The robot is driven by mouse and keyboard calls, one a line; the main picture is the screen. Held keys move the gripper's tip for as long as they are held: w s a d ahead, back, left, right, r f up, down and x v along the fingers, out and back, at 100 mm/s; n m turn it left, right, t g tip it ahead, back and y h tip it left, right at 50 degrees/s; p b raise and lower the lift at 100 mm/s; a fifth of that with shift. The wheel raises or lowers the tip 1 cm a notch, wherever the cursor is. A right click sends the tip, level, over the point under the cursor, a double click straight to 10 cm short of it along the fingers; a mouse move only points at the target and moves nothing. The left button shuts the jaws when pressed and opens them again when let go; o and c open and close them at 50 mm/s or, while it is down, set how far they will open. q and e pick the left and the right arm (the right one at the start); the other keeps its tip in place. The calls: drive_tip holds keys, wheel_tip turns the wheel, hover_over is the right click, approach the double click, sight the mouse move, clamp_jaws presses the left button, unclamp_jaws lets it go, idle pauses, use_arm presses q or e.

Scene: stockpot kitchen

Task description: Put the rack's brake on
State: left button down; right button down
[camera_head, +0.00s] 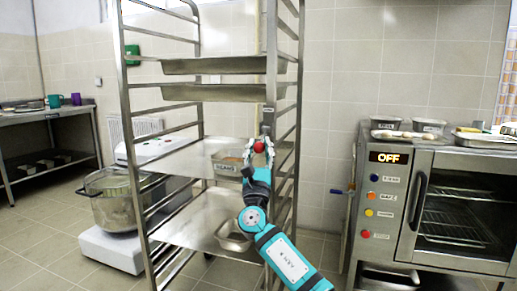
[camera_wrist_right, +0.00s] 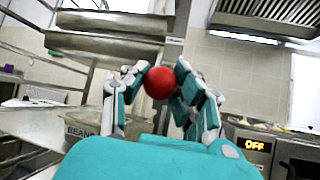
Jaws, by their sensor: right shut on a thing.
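The tall metal rack (camera_head: 134,130) stands in the middle of the head view. A red ball knob (camera_head: 259,146) shows at its front right post; I cannot make out how it joins the rack. My right gripper (camera_head: 258,153) is shut on this red knob, with its fingers on either side of it. In the right wrist view the red knob (camera_wrist_right: 159,82) sits between the fingertips of the right gripper (camera_wrist_right: 158,86). My left gripper is not in view.
The rack holds trays (camera_head: 215,66) and a container labelled BEANS (camera_head: 227,163). A large pot (camera_head: 112,203) stands on a white base (camera_head: 110,248) at left. An oven (camera_head: 440,205) reading OFF stands at right. Some floor shows between rack and oven.

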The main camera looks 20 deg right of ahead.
drive_tip(key=shift+w+d+f, duration=0.1)
drive_tip(key=shift+d+f, duration=0.05)
drive_tip(key=shift+f, duration=0.35)
drive_tip(key=c, duration=1.5)
unclamp_jaws()
drive_tip(key=o, duration=0.5)
drive_tip(key=shift+w+d, duration=0.15)
drive_tip(key=shift+o, duration=0.3)
drive_tip(key=shift+r, duration=0.2)
drive_tip(key=v, duration=1.2)
drive_tip(key=shift+s, duration=0.25)
drive_tip(key=shift+r, duration=0.1)
